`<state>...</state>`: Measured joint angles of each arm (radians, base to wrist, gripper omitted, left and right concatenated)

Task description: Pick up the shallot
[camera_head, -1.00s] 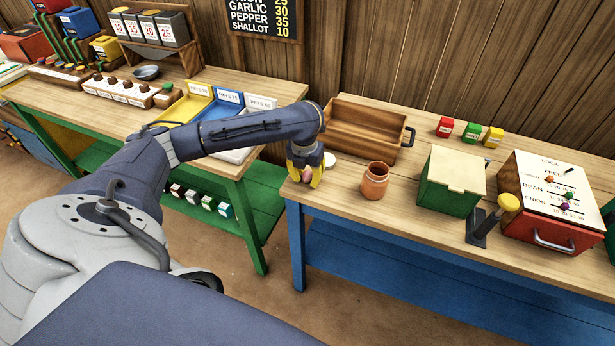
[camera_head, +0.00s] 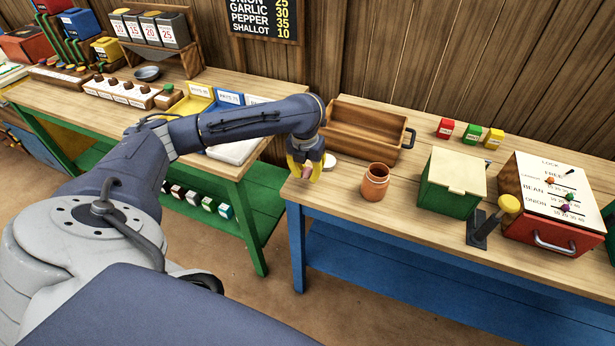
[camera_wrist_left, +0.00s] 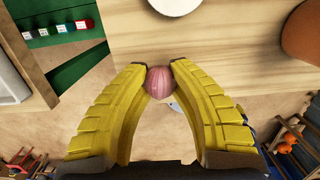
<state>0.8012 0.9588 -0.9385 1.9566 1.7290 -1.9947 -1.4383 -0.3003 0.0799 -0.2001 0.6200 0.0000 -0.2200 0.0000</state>
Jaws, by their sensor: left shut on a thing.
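The shallot (camera_wrist_left: 160,82) is a small pinkish-purple striped bulb. It is held between the two yellow fingertips of my left gripper (camera_wrist_left: 159,72) in the left wrist view. In the head view my left gripper (camera_head: 305,170) is at the left end of the blue-legged table, with the shallot (camera_head: 306,171) showing pinkish between its fingers. The gripper appears to be a little above the table's front left corner; the gap is hard to judge. My right gripper is not in view.
A wooden tray (camera_head: 345,146) with a dark handle lies behind the gripper. A clay jar (camera_head: 375,182) and a green box (camera_head: 450,184) stand to its right. A white round disc (camera_head: 330,161) lies close by. A red-fronted box (camera_head: 545,232) stands farther right.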

